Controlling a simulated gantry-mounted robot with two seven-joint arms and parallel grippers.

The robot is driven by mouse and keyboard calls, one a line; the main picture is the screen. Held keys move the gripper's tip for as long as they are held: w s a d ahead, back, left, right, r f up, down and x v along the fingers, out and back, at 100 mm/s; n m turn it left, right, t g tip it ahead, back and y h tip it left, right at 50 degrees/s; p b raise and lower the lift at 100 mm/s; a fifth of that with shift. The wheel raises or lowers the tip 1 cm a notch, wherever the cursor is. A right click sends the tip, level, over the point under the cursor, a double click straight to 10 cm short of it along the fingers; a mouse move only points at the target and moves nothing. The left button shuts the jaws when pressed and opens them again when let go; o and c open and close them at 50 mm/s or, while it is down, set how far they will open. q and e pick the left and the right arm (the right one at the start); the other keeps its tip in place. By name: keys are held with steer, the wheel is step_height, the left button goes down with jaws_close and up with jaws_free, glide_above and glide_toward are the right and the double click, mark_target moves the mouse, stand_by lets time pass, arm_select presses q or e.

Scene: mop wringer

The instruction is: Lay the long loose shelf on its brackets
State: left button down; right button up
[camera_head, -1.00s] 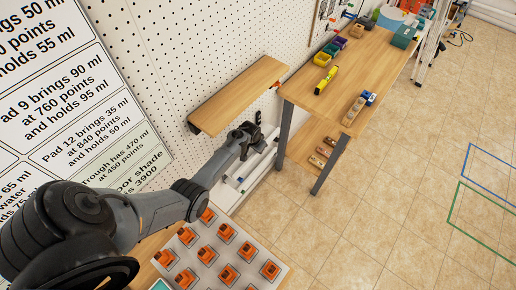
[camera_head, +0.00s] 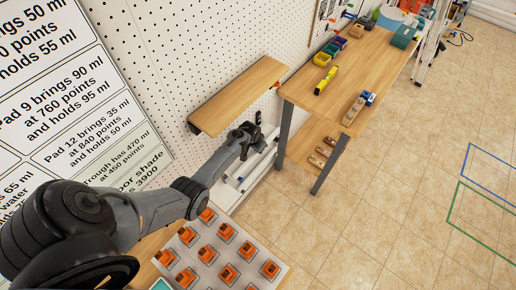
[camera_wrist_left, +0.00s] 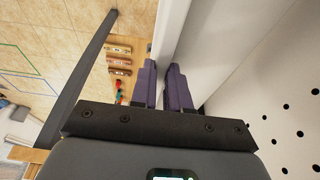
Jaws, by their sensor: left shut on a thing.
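A long white board (camera_wrist_left: 172,28) runs between the purple fingers of my left gripper (camera_wrist_left: 160,88) in the left wrist view, and the gripper is shut on it. In the head view my left gripper (camera_head: 250,137) is beside the pegboard wall, just below a wooden wall shelf (camera_head: 238,95). White boards or ledges (camera_head: 248,170) show below and beside the hand; which one it holds is hard to tell there. The fingertips are mostly hidden in the head view. No brackets can be made out clearly. My right gripper is not in view.
A wooden workbench (camera_head: 365,62) with bins and tools stands to the right, with a lower shelf (camera_head: 308,152) and dark legs. A tray of orange pieces (camera_head: 226,256) lies below my arm. The pegboard (camera_head: 165,62) is close on the left.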

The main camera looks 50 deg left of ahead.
arm_select(q)
steer(key=shift+f+b, duration=0.6)
steer(key=shift+f, duration=0.15)
steer(key=c, duration=1)
jaws_free()
steer(key=shift+c, duration=0.2)
steer(key=shift+s+r+p, duration=0.1)
steer(key=shift+r+p, duration=0.2)
steer(key=shift+r, duration=0.3)
steer(key=p+v, duration=0.1)
steer(key=v, duration=0.7)
steer(key=shift+r+p, duration=0.1)
steer(key=shift+p, duration=0.2)
steer(key=shift+s+r, duration=0.2)
steer(key=shift+r, duration=0.45)
